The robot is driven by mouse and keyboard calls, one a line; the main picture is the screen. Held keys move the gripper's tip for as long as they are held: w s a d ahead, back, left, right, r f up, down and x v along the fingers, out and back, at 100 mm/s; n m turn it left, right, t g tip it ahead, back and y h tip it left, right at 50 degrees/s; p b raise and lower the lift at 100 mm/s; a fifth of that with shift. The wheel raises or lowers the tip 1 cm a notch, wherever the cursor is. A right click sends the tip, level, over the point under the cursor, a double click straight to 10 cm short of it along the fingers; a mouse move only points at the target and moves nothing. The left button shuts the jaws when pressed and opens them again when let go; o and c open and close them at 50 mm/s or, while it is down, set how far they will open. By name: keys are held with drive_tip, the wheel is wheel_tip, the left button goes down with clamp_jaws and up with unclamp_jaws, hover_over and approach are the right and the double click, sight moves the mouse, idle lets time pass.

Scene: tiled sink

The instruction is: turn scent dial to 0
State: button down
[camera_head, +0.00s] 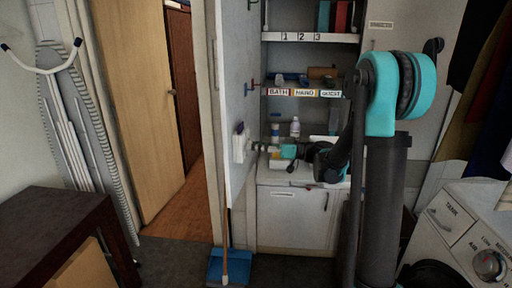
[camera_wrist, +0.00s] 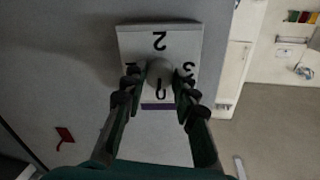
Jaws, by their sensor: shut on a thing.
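The scent dial is a round pale knob (camera_wrist: 160,70) at the centre of a white plate (camera_wrist: 135,40). In the wrist view the plate carries a 2 at the top, a 3 at the right and a partly covered mark below the knob. The left side is partly hidden by a finger. In the head view the white unit (camera_head: 240,148) is mounted on the open grey door. My gripper (camera_wrist: 157,80) has its two dark fingers on either side of the knob, shut on it. In the head view my gripper (camera_head: 257,147) reaches left to the unit. The pointer cannot be made out.
The open door (camera_head: 232,100) stands beside a shelf with labels (camera_head: 305,93) and several bottles. A blue dustpan (camera_head: 230,268) with a long stick is on the floor below. A washing machine (camera_head: 465,235) stands at right and a dark table (camera_head: 60,235) at left.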

drive_tip(key=shift+n, duration=0.6)
drive_tip(key=c, duration=1.2)
unclamp_jaws()
drive_tip(key=v, duration=1.2)
